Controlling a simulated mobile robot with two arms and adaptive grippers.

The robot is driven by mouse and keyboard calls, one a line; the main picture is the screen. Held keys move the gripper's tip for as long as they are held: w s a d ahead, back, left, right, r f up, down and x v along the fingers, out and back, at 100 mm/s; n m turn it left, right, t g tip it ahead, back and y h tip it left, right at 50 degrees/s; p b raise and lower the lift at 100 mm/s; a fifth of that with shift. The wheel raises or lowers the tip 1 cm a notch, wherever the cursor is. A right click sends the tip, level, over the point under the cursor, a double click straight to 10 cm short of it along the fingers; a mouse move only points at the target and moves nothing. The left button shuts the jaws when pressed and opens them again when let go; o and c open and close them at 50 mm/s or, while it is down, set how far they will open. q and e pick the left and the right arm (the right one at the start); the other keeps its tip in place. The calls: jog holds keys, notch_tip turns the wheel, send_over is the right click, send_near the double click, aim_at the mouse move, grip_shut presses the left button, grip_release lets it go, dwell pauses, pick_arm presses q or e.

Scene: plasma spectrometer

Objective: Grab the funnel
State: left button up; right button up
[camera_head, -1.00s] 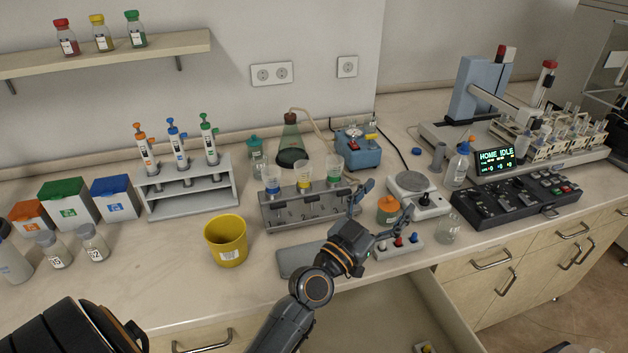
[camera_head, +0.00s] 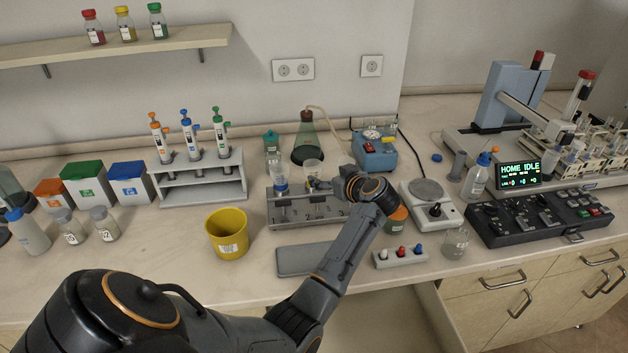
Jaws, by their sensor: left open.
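The metal rack (camera_head: 284,212) stands mid-counter and holds clear funnel-like cups. The left cup has a blue band (camera_head: 281,184). The middle cup (camera_head: 313,168) shows its clear upper part, its lower part covered by my gripper. The third cup, at the right of the rack, is hidden behind my arm. My left gripper (camera_head: 319,184) is open over the rack, its fingers pointing left, close to the middle cup. I cannot tell whether they touch it or stand around it. My right gripper is out of view.
A yellow bucket (camera_head: 228,234) stands left of the rack and a grey pad (camera_head: 302,260) lies in front. A green flask (camera_head: 307,141) and blue pump (camera_head: 374,151) stand behind. A hotplate (camera_head: 431,207), switch strip (camera_head: 400,258) and small glass beaker (camera_head: 455,243) are to the right.

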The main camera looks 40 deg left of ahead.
aim_at(318, 172)
pick_arm(q)
jog(key=x, duration=0.6)
jog(key=p+x, duration=0.1)
jog(key=x, duration=0.1)
jog(key=shift+s+a, duration=0.1)
jog(key=shift+a, duration=0.3)
jog(key=shift+a+f, duration=0.3)
jog(key=shift+d+r, duration=0.1)
jog(key=c, duration=1.3)
